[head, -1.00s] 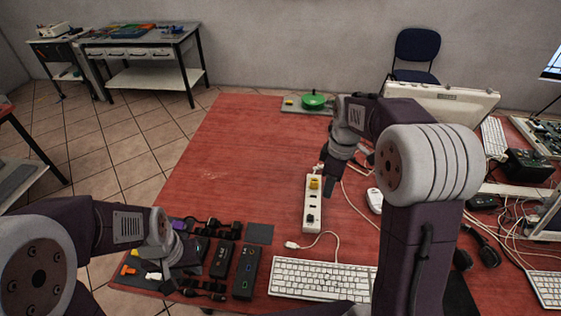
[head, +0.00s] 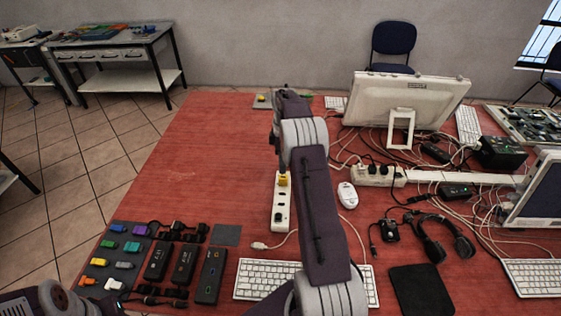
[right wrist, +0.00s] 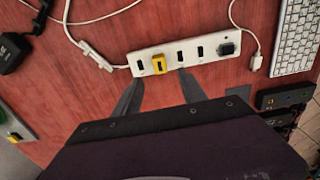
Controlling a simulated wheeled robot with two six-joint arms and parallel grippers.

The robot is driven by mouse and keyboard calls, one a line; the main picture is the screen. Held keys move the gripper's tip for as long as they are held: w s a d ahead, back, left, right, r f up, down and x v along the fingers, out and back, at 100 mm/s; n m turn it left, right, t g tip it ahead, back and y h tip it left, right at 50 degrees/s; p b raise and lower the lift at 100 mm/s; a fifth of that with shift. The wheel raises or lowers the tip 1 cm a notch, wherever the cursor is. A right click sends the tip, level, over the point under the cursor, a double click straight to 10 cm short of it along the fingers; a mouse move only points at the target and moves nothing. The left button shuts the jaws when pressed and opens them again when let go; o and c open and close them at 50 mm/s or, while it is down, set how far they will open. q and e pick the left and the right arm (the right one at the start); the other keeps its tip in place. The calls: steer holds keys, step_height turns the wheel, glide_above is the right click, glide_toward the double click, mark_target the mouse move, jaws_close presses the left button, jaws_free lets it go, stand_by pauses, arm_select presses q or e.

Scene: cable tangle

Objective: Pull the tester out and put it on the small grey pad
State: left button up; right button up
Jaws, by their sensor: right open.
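The yellow tester (head: 283,181) is plugged into the far part of the white power strip (head: 281,219), which also shows in the right wrist view (right wrist: 216,51). In the right wrist view the tester (right wrist: 159,66) stands upright in its socket, with a dark slot on its face. My right gripper (right wrist: 160,77) is open, its two fingertips apart on either side of the tester in the picture; I see no contact. In the head view it is mostly hidden by my arm. The small grey pad (head: 226,235) lies bare left of the strip.
The keyboard (head: 265,280), white mouse (head: 347,195) and loose cables lie nearby. Black adapters (head: 183,265) and a mat of coloured sticks (head: 118,250) are at left. The far left tabletop is clear.

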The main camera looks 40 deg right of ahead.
mark_target(283, 177)
step_height(283, 177, down, 9)
steer(key=shift+f, duration=0.1)
jaws_close()
stand_by(0.5)
